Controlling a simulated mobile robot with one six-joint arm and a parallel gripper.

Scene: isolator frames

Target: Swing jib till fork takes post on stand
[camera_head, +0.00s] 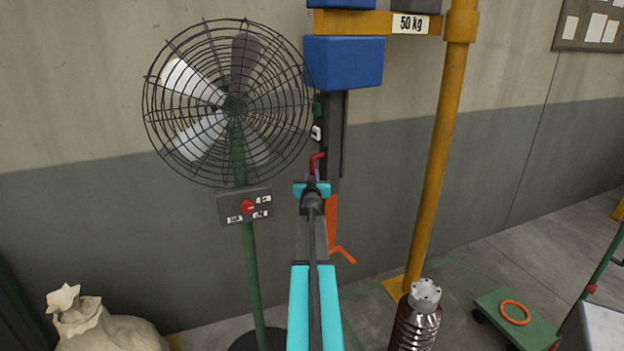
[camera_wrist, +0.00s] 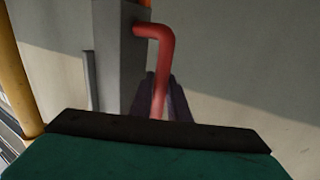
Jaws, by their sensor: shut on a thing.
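My gripper (camera_head: 314,176) is shut on a red bent handle (camera_head: 318,160) that sticks out from the dark vertical beam (camera_head: 333,130) hanging under the jib. In the wrist view the red handle (camera_wrist: 160,45) runs down between my dark fingers. The yellow jib arm (camera_head: 360,22) carries a "50 Kg" sign and meets a yellow column (camera_head: 437,160) on the right. An orange fork (camera_head: 342,253) is at the beam's lower end, partly hidden by my arm. A brown ribbed post (camera_head: 417,318) with a grey flanged top stands upright at bottom right, apart from the fork. Its stand is out of view.
A caged fan (camera_head: 235,105) on a green pole stands close left of the beam. A blue box (camera_head: 343,62) sits above the handle. A pale sack (camera_head: 98,322) is at lower left. A green trolley (camera_head: 518,322) with an orange ring (camera_head: 514,313) is right of the post.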

